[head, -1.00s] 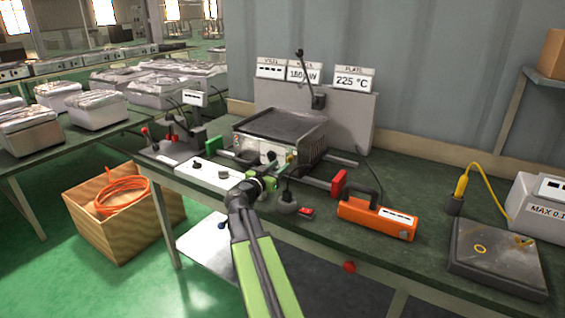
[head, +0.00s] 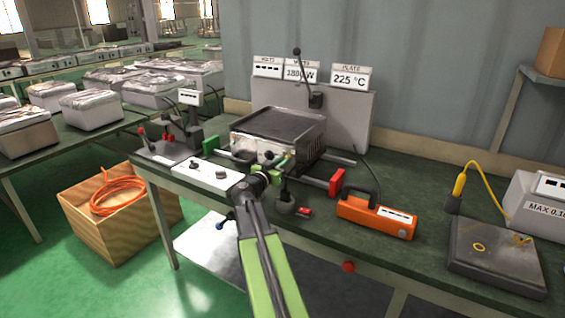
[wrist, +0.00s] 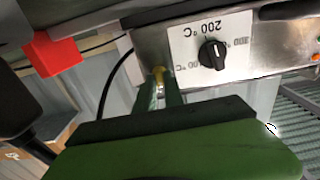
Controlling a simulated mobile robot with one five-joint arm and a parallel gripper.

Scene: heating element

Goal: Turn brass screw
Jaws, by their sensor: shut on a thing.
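The heating plate unit (head: 280,130) stands on the bench with a dark top. In the wrist view its steel front carries a white dial plate with a black knob (wrist: 212,54) and the marking 200 °C, upside down. The brass screw (wrist: 158,75) sits in that front beside the dial plate. My gripper (wrist: 160,85) is shut on the brass screw at its fingertips, and the green fingers hide part of it. In the head view my gripper (head: 284,162) reaches the unit's front face; the screw is too small to make out there.
A red clamp block (head: 337,182) and an orange tool (head: 376,216) stand to the right. A green block (head: 210,145) and a white panel with knobs (head: 208,175) are to the left. A grey plate (head: 495,255) lies far right.

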